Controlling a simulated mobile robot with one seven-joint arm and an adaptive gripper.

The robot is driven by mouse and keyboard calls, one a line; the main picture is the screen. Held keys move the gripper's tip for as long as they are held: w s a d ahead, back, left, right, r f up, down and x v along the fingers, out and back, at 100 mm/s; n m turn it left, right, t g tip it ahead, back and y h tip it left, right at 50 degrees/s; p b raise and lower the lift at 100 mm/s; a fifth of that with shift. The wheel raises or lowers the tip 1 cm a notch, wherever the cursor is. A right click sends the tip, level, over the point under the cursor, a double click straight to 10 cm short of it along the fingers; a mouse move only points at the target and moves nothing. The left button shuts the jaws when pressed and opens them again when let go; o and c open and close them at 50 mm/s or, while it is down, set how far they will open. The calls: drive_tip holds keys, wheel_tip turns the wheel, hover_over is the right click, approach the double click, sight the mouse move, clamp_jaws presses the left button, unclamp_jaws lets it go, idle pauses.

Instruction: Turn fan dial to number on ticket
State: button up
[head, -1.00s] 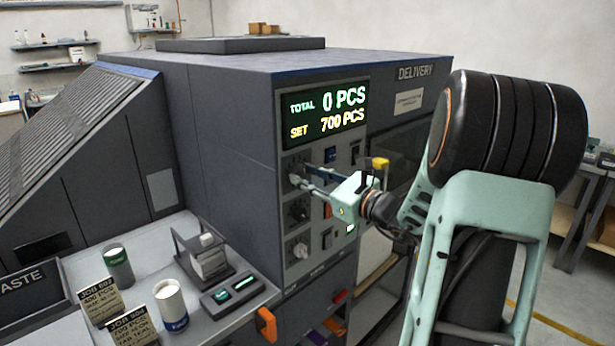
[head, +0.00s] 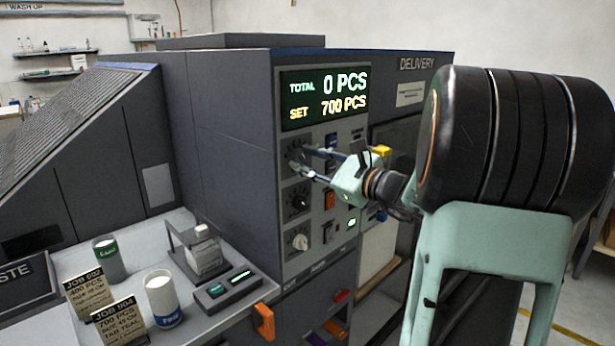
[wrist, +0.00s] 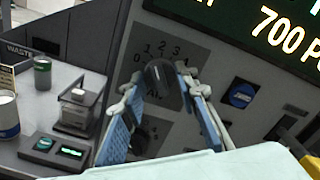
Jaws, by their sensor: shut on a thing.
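The top dial (wrist: 165,82), a dark knob on a grey plate with the numbers 0 to 4 around it, is on the machine's control panel. The letters below it are partly hidden. My gripper (head: 299,161) is at this knob, with its blue-padded fingers on either side of it, shut on it. I cannot read where the knob points.
Two more dials, a middle one (head: 298,200) and a lower one (head: 298,242), sit below, with switches beside them. The display (head: 323,97) reads TOTAL 0, SET 700 PCS. Ink cans (head: 163,300) and a scale-like unit (head: 228,290) stand on the bench.

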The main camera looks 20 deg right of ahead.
drive_tip(key=shift+f+n+b, duration=0.1)
drive_tip(key=shift+n+b, duration=0.8)
drive_tip(key=shift+b, duration=0.5)
drive_tip(key=o, duration=1.1)
drive_tip(key=shift+o, duration=0.2)
drive_tip(key=v, duration=1.2)
